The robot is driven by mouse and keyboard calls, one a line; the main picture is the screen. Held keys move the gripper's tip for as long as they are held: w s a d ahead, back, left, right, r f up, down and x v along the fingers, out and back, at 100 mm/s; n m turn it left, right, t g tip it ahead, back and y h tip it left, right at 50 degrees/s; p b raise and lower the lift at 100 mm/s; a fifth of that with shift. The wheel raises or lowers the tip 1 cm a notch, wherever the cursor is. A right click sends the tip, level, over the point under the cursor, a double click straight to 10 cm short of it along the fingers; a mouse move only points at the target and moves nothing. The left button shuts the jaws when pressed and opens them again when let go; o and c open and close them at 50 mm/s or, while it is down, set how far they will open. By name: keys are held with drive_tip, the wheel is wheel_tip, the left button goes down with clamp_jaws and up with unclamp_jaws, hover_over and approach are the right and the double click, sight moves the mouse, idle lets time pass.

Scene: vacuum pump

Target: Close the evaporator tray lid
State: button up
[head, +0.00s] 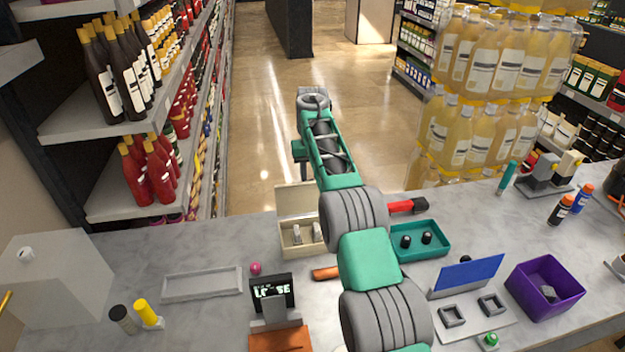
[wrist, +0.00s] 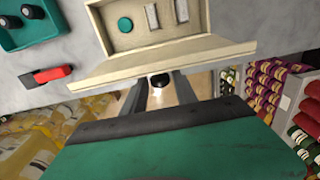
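The evaporator tray appears to be the cream box (head: 284,240) at the far edge of the counter, left of my arm. Its lid (head: 296,201) stands raised at the far side, so the box is open. In the wrist view the box (wrist: 118,14) holds a teal disc and two pale blocks, and the lid (wrist: 160,64) shows nearly edge-on. My gripper (wrist: 160,84) is beyond the lid, on its outer side. Its two fingers are apart with nothing held. The fingertips are close to the lid; I cannot tell whether they touch. My arm hides part of the box in the head view.
A teal tray (head: 436,255) with black knobs and a red-handled tool (head: 403,206) lie right of the box. Open floor lies beyond the counter.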

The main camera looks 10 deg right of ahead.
clamp_jaws()
idle(1.1)
